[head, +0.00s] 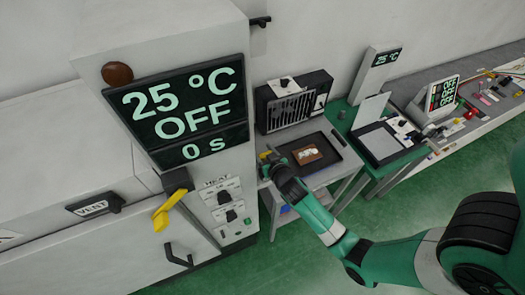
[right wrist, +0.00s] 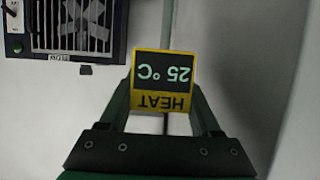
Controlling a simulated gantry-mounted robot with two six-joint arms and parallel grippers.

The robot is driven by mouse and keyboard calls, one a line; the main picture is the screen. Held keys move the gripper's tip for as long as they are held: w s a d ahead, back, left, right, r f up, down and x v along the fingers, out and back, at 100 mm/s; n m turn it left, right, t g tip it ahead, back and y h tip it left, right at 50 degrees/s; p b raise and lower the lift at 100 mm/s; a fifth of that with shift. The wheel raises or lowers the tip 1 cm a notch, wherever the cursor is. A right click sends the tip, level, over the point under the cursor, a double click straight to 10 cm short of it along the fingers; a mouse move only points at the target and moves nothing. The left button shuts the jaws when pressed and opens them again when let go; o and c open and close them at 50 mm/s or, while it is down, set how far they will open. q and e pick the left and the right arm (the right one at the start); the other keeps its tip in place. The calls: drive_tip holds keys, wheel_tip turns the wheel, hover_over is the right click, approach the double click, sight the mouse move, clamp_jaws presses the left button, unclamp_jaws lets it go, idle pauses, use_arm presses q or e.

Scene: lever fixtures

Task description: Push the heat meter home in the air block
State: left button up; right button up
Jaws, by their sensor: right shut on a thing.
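The heat meter (right wrist: 163,80) is a small yellow-framed block with a black face reading HEAT and 25 °C, upside down in the right wrist view. My right gripper (right wrist: 163,105) is shut on it, one finger on each side. In the head view my right gripper (head: 270,163) is left of the tray, and only a bit of yellow shows at its tip. A dark box with a fan grille (head: 291,102) stands behind it; it also shows at upper left in the right wrist view (right wrist: 85,28). I cannot tell whether this box is the air block. My left gripper is out of view.
A dark tray (head: 334,143) with a brown board (head: 306,152) lies on the bench. A large white oven (head: 225,168) with a display stands close on the left, its yellow lever (head: 170,211) sticking out. More instruments stand to the right.

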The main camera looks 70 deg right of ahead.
drive_tip(key=shift+f+b, duration=1.75)
drive_tip(key=shift+f, duration=0.2)
drive_tip(key=o, duration=1.4)
drive_tip(key=shift+r, duration=0.1)
drive_tip(key=v, duration=1.1)
drive_tip(key=shift+s+a+r, duration=0.1)
drive_tip(key=shift+s+r, duration=0.1)
